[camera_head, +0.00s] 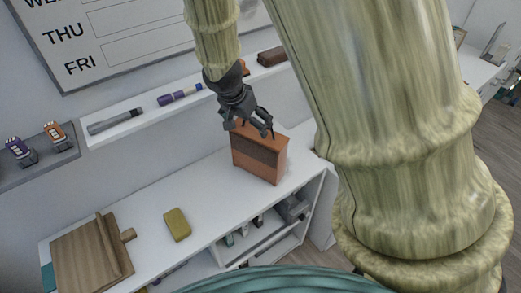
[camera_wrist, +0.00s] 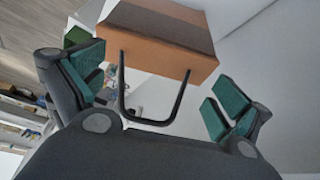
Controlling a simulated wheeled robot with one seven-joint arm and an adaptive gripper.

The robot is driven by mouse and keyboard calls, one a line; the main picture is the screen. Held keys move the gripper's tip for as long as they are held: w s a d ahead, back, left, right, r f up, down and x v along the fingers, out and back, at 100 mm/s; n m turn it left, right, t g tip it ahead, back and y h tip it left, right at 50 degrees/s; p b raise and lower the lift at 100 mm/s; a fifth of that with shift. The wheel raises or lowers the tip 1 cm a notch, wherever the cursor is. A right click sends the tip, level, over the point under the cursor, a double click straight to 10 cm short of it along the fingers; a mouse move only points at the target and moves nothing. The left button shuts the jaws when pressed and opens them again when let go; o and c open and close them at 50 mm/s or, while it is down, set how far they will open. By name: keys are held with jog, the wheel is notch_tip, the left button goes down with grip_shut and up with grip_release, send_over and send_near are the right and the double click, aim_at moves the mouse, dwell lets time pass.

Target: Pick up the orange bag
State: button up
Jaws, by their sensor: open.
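The orange bag (camera_head: 260,156) stands upright on the white desk top, near its right end, with a darker brown band on its front. My gripper (camera_head: 262,128) is open and just above the bag in the head view. In the wrist view the bag (camera_wrist: 165,40) shows at the top, with a dark U-shaped handle (camera_wrist: 150,121) reaching toward the gripper. The handle lies between the two green-padded fingers of my gripper (camera_wrist: 158,90). I see gaps between the handle and both fingers.
A yellow sponge-like block (camera_head: 177,224) and wooden boards (camera_head: 92,256) lie on the desk to the left. A wall ledge (camera_head: 150,115) behind holds markers and a brown block (camera_head: 272,57). Shelves under the desk hold small items. The desk between sponge and bag is clear.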

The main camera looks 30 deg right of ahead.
jog(key=d, duration=0.1)
jog(key=w+d+p, duration=0.1)
jog(key=d, duration=0.1)
jog(key=w+d+p, duration=0.1)
jog(key=shift+d+f, duration=0.1)
jog(key=shift+d, duration=0.1)
jog(key=shift+w+d+f, duration=0.1)
jog(key=shift+d+f, duration=0.05)
jog(key=shift+f, duration=0.25)
jog(key=shift+f, duration=0.1)
jog(key=shift+c, duration=0.2)
jog(key=c, duration=1.4)
jog(key=shift+c, duration=0.4)
jog(key=shift+r+p, duration=0.2)
jog(key=shift+p, duration=0.15)
